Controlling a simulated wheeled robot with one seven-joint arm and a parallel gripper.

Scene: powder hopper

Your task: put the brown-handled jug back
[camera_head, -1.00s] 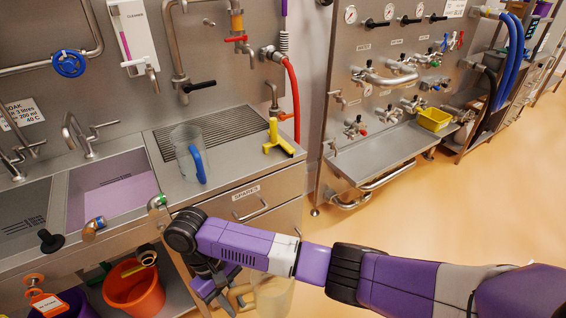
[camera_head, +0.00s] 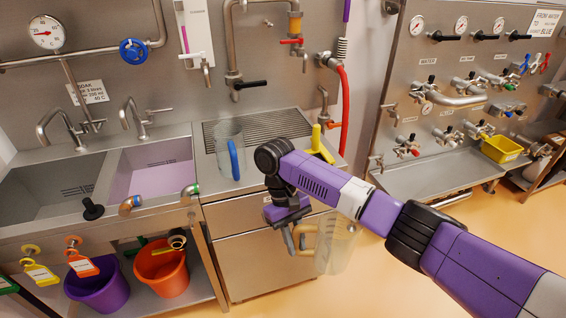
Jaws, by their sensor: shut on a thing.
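The brown-handled jug (camera_head: 339,246) is a clear measuring jug with a tan-brown handle, low in the middle of the view. My gripper (camera_head: 292,240) is shut on its handle and holds it in the air in front of the drawer unit. The jug looks roughly upright. The wrist and forearm hide part of the fingers and the jug's top.
Sinks (camera_head: 148,168) lie to the left, with purple (camera_head: 98,288) and orange (camera_head: 162,270) buckets below. Open floor lies to the right.

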